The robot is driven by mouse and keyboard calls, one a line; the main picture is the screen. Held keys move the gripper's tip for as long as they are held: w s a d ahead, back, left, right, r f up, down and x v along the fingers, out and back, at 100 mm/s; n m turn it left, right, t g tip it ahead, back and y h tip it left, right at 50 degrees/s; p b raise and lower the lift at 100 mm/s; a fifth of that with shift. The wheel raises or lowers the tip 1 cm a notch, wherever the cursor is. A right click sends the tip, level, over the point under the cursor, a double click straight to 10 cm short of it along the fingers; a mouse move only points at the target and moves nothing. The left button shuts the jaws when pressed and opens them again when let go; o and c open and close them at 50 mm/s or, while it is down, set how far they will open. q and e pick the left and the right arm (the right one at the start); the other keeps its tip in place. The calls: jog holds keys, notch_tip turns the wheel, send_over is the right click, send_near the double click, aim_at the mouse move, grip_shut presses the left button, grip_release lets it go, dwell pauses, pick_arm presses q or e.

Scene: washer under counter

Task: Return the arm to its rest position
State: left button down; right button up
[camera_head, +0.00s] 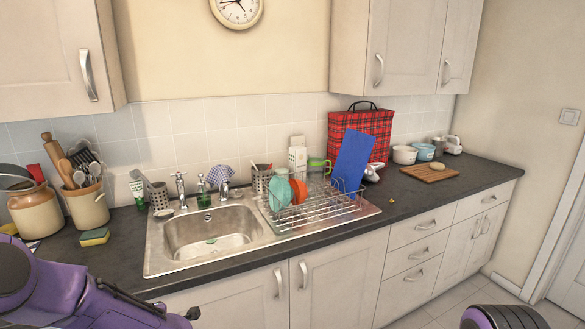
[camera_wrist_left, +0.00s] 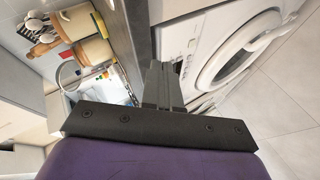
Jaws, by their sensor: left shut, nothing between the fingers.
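My left arm (camera_head: 50,285), purple and black, comes in at the lower left of the head view, in front of the counter. In the left wrist view my left gripper (camera_wrist_left: 161,82) has its dark fingers together with nothing between them. The fingers point towards the counter front and the washer (camera_wrist_left: 235,55), whose white round door shows at the upper right. A purple and black part of my own body shows at the lower right of the head view. My right gripper is not in view.
The dark counter (camera_head: 440,190) holds a steel sink (camera_head: 212,232), a dish rack (camera_head: 320,208) with dishes, a blue board (camera_head: 351,160), crocks (camera_head: 87,205) and a sponge (camera_head: 95,237). Cabinets (camera_head: 330,265) run below. Tiled floor (camera_head: 440,312) is clear at the lower right.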

pick_arm(q)
jog(key=s+d+f+m+h+b, duration=0.1)
jog(key=s+d+f+m+h, duration=0.1)
jog(key=s+d+f+m, duration=0.35)
jog(key=s+d+f+m+h, duration=0.2)
jog(key=s+f+m+h, duration=0.1)
jog(key=s+f+m, duration=0.45)
jog(key=s+d+f+m+g+b, duration=0.1)
jog(key=s+f, duration=0.4)
jog(key=s, duration=0.5)
jog(key=s+d+f+m+g+h+b, duration=0.1)
jog(key=s+f+m+g, duration=0.2)
jog(key=s, duration=0.8)
notch_tip(320, 180, down, 2)
jog(key=shift+d+f+h, duration=0.15)
jog(key=shift+d+h, duration=0.1)
jog(key=shift+h, duration=0.05)
